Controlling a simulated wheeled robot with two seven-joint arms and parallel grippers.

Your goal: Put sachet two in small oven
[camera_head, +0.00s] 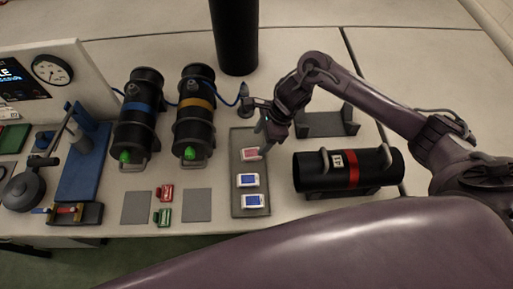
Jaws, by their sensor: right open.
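Three small sachets lie in a column on a narrow grey tray (237,205): a red-and-white one (251,154) at the back, a blue-and-white one (248,180) in the middle and another blue-and-white one (251,201) in front. Their markings are too small to read, so I cannot tell which is sachet two. My right gripper (267,142) is open, pointing down at the tray's back right, close beside the red-and-white sachet. I cannot tell if it touches. No thing here is clearly marked as the small oven. My left gripper is not in view.
A black cylinder with a red band (353,170) lies right of the tray. Two black cylinders, blue-banded (140,108) and yellow-banded (195,104), lie to the left. An empty cradle (325,124) stands behind. Red (165,192) and green (163,216) pieces lie between grey pads.

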